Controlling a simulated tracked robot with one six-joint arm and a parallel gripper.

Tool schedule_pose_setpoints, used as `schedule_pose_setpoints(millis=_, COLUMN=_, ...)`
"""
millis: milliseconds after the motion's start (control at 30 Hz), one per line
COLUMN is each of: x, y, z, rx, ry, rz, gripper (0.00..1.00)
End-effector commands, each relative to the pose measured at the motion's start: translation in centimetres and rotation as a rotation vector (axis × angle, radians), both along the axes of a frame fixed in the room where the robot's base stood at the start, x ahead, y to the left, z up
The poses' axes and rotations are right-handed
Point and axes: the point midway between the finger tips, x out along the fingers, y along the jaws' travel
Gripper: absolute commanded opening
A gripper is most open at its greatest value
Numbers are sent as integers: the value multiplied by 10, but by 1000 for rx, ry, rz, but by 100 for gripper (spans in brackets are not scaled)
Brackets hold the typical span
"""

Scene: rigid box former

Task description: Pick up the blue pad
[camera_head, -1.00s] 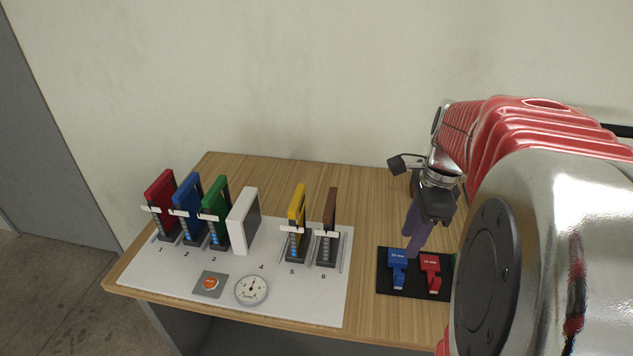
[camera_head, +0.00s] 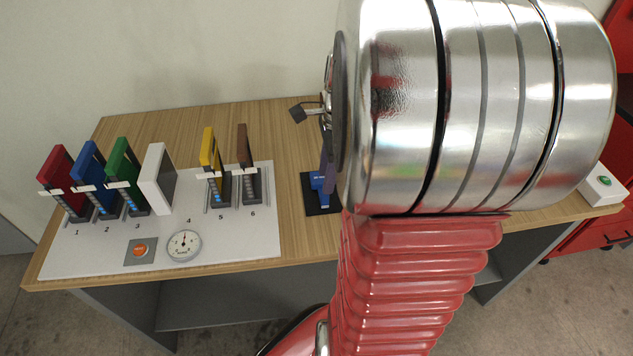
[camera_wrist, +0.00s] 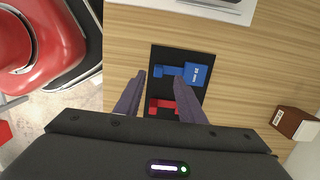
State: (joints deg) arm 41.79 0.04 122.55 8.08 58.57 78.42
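The blue pad (camera_wrist: 195,74), a square block with a narrower blue tab on its left, lies on a black tray (camera_wrist: 205,54) in the wrist view. In the head view the blue pad (camera_head: 319,183) shows partly, with my arm covering the tray's right side. My gripper (camera_wrist: 160,84) is open and empty in the wrist view. Its two purple fingers are apart, with the blue pad's tab between and beyond their tips. A red pad (camera_wrist: 183,100) lies below the blue one, partly covered by the right finger. In the head view my gripper (camera_head: 328,165) is mostly hidden by my arm.
A white board (camera_head: 95,250) holds several upright coloured panels, including a blue one (camera_head: 92,170), plus a gauge (camera_head: 184,245) and an orange button (camera_head: 139,250). A brown box (camera_wrist: 294,123) lies right in the wrist view. Bare wood surrounds the tray.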

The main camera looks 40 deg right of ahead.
Motion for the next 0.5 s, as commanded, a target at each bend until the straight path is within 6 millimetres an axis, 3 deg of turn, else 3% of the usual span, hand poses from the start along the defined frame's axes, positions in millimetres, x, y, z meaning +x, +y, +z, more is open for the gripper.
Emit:
schedule_pose_setpoints(millis=200, x=1, y=2, z=-21, rx=0, ry=0, rz=0, gripper=36)
schedule_pose_setpoints(millis=500, x=1, y=2, z=-21, rx=0, ry=0, rz=0, gripper=36)
